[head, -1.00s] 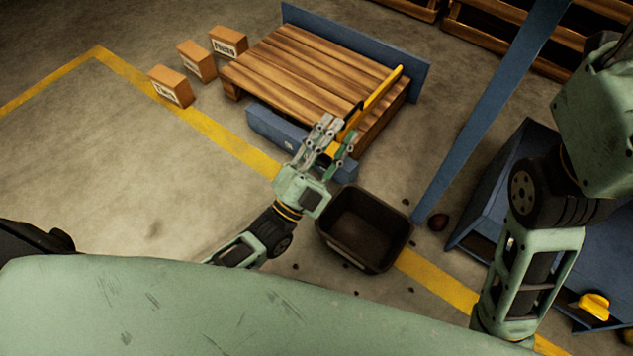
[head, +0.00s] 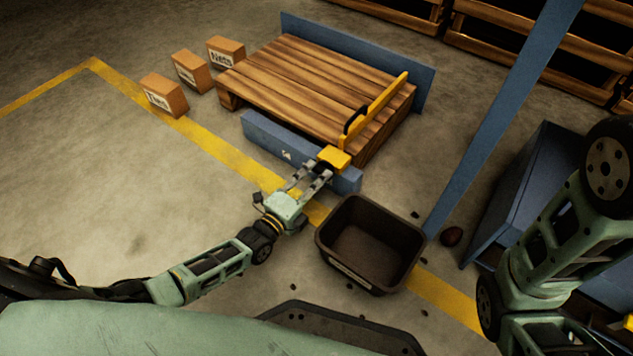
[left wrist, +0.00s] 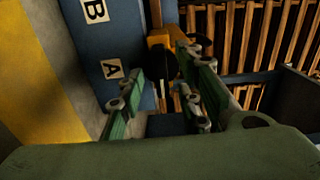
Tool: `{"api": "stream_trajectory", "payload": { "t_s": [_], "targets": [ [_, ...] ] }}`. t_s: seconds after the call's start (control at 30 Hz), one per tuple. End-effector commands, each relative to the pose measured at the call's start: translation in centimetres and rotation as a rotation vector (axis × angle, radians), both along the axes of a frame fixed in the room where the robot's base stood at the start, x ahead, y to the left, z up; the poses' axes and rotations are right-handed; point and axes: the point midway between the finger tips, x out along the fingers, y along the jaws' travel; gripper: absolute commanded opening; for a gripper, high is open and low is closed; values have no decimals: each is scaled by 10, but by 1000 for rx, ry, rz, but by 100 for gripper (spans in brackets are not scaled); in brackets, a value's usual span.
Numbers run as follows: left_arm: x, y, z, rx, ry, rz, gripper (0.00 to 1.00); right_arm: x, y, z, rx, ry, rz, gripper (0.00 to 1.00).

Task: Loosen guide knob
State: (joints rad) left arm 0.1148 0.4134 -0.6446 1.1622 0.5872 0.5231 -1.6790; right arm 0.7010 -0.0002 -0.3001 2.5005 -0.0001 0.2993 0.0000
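The yellow guide bar (head: 378,106) lies along the right side of the wooden platform, with a yellow block (head: 334,158) at its near end over the blue rail. In the left wrist view a dark round knob (left wrist: 163,62) shows beside the yellow block (left wrist: 160,40). My left gripper (head: 310,177) reaches toward the block from the near side. In the left wrist view its green fingers (left wrist: 160,95) stand apart, with the knob just beyond the gap; I cannot tell whether they touch it. My right arm shows at the right, but its gripper is out of frame.
A dark open bin (head: 370,245) stands on the floor just right of my left gripper. The blue rail (head: 272,138) carries letter labels, A (left wrist: 112,69) and B (left wrist: 95,11). A slanted blue post (head: 490,130) rises at the right. Small boxes (head: 190,72) stand left of the platform.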

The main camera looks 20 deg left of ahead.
Motion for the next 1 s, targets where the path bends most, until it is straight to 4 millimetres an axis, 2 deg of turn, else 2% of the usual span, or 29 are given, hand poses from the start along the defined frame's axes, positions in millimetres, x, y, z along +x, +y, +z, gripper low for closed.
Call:
{"api": "stream_trajectory", "payload": {
  "t_s": [0.1,0.37,0.7,1.0],
  "targets": [
    [6,-3,0,0,-1,-1,32,0,0,-5,0,0,0,40],
    [7,-3,1,-1,0,-1,31,0,0,-4,-1,0,0,40],
    [6,-3,1,-1,0,-1,1,0,0,-4,-1,-1,0,40],
    [6,-3,0,-5,2,-1,0,0,0,-4,-1,-1,0,40]
  ]
}}
